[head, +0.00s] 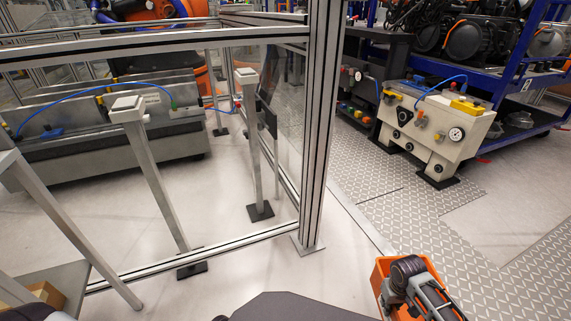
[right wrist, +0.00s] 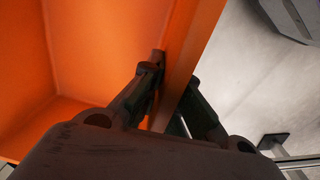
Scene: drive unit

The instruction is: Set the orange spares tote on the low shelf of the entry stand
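The orange tote (head: 379,274) is at the bottom right of the head view, partly hidden by my right arm and cut by the frame edge. In the right wrist view the tote (right wrist: 100,45) fills the left and middle. My right gripper (right wrist: 168,85) has one finger on each side of the tote's wall and is closed on it. In the head view the right gripper (head: 391,301) is over the tote. A grey stand with a low shelf (head: 62,273) is at the lower left, mostly cut off; I cannot tell surely that it is the entry stand. My left gripper is out of view.
A cardboard box (head: 46,294) sits on that stand's shelf. An aluminium fence post (head: 318,130) and its low rail (head: 215,251) stand between left and right. A beige valve unit (head: 437,130) is at the back right. Patterned floor plates (head: 415,215) are clear.

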